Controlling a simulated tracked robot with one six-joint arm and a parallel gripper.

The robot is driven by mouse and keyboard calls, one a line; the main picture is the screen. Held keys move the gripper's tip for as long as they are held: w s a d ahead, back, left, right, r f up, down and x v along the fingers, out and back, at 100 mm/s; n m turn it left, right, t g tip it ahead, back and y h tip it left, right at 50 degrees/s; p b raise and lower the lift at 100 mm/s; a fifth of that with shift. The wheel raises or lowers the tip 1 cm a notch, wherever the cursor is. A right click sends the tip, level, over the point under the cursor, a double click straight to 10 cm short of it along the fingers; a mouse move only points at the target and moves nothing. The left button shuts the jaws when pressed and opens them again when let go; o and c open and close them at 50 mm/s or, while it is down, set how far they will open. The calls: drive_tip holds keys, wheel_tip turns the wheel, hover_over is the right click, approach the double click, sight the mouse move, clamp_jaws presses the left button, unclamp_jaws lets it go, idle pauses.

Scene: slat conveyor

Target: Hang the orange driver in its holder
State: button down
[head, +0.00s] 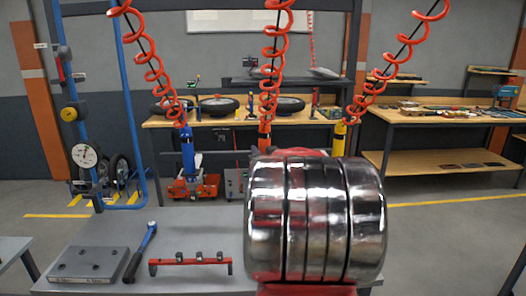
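The orange driver (264,134) hangs upright at the lower end of the middle red coiled cord (268,80). Its lower part is hidden behind my arm. A blue driver (187,151) hangs on the left cord and a yellow driver (339,138) on the right cord. A red bar with several dark clips (190,262) lies on the grey table; I cannot tell whether it is the holder. My large chrome arm joint fills the centre right and covers what is behind it. My gripper cannot be made out; small dark parts show beside the orange driver's lower end.
A dark overhead frame (351,70) spans above. Wooden workbenches (455,118) stand behind. The table's middle left is clear.

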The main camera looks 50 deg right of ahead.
drive_tip(key=shift+f, duration=0.25)
idle(0.6)
drive_tip(key=c, duration=1.3)
unclamp_jaws()
drive_tip(key=shift+f, duration=0.15)
drive_tip(key=shift+s+a, duration=0.35)
drive_tip(key=shift+s, duration=0.15)
drive_tip(key=v, duration=1.2)
drive_tip(key=shift+s+a, duration=0.15)
drive_tip(key=shift+s, duration=0.1)
